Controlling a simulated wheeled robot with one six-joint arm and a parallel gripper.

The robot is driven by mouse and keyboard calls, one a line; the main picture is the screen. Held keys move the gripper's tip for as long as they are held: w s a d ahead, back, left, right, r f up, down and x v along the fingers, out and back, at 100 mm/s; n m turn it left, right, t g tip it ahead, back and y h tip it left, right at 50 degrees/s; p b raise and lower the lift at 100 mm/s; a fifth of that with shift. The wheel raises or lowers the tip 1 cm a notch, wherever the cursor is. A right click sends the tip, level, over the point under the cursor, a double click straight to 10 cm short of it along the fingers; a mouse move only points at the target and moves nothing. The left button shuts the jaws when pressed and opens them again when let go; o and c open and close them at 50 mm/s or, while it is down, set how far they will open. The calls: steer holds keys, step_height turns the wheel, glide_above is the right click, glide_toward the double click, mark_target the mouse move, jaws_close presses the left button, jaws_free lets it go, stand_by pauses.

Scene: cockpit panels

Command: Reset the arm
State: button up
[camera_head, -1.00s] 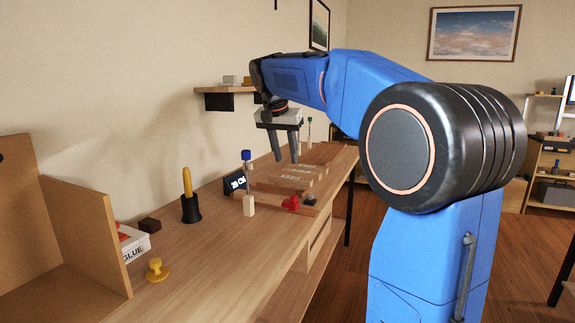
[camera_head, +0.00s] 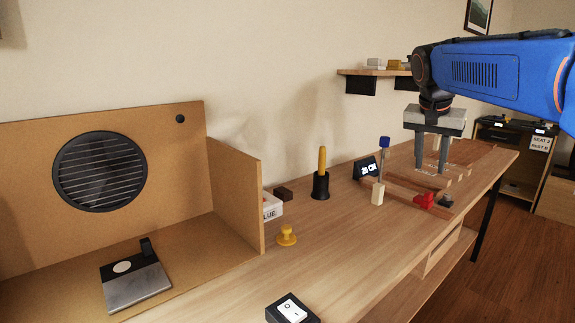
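My blue arm (camera_head: 500,72) reaches in from the right edge, above the far part of the workbench. My gripper (camera_head: 431,172) hangs from its end and points straight down. Its two grey fingers stand apart, with nothing seen between them. The fingertips are over or near the wooden blocks and boards at the bench's far end. I cannot tell whether they touch anything.
The workbench (camera_head: 335,262) bears a blue-topped post (camera_head: 384,145), red piece (camera_head: 424,201), small display (camera_head: 367,168), yellow-handled tool in a black holder (camera_head: 321,186), yellow knob (camera_head: 287,235) and switch (camera_head: 292,309). A vented wooden booth (camera_head: 235,190) stands left. A shelf (camera_head: 372,73) hangs behind.

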steer(key=s+a+f+n+y, duration=0.1)
steer(key=s+a+f+n, duration=0.3)
steer(key=s+f, duration=0.8)
steer(key=s+a+f+n+t+y, duration=0.1)
steer(key=s+a+f+n, duration=0.3)
steer(key=s+f, duration=0.8)
steer(key=s+a+y, duration=0.1)
steer(key=s, duration=0.4)
steer(key=shift+a+f+t, duration=0.2)
steer(key=shift+t, duration=0.1)
